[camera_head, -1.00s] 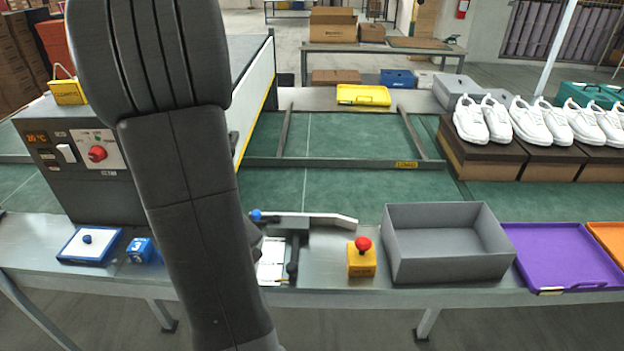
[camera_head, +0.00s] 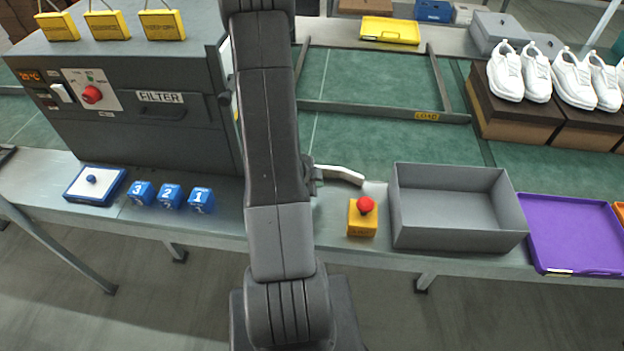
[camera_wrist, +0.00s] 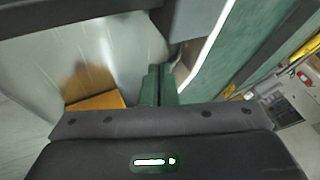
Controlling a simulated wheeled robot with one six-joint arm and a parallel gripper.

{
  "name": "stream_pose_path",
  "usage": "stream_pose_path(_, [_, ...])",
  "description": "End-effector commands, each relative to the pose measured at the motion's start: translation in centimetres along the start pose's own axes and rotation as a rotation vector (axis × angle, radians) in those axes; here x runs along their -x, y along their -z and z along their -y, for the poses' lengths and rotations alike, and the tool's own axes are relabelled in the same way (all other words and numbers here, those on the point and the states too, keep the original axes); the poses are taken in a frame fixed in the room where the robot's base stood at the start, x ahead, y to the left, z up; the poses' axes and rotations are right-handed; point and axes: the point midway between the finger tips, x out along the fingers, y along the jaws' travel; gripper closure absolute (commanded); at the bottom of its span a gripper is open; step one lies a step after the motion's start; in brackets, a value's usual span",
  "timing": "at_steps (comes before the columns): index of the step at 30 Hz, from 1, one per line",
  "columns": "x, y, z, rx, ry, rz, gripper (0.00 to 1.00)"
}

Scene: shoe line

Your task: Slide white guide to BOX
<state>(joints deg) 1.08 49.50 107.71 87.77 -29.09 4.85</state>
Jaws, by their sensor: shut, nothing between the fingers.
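The white guide (camera_head: 342,174) is a bent pale bar at the conveyor side of the steel table in the head view. My arm hides its left end and its mount. In the wrist view a white strip (camera_wrist: 207,48), which looks like the guide, runs diagonally right of my fingers. My gripper (camera_wrist: 160,84) shows there with its fingers together and nothing between them. Whether they touch the guide I cannot tell. No BOX label is readable.
A yellow block with a red button (camera_head: 363,218) stands just right of my arm. A grey open box (camera_head: 455,238) and purple tray (camera_head: 575,235) are further right. Blue numbered blocks (camera_head: 170,196) stand left, before the filter machine (camera_head: 150,130). Green conveyor (camera_head: 370,140) lies behind.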

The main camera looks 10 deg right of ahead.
Motion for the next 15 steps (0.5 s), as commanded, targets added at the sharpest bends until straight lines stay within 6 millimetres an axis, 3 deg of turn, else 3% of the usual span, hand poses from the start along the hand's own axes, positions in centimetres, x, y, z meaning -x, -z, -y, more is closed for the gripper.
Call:
stream_pose_path(6, [-4.2, -0.1, -0.1, 0.001, -0.002, 0.001, 1.00])
stream_pose_path(9, [-4.3, 0.2, 1.9, -0.003, 0.000, 0.001, 1.00])
stream_pose_path(15, [-5.3, 0.1, 3.3, -0.001, 0.000, 0.001, 1.00])
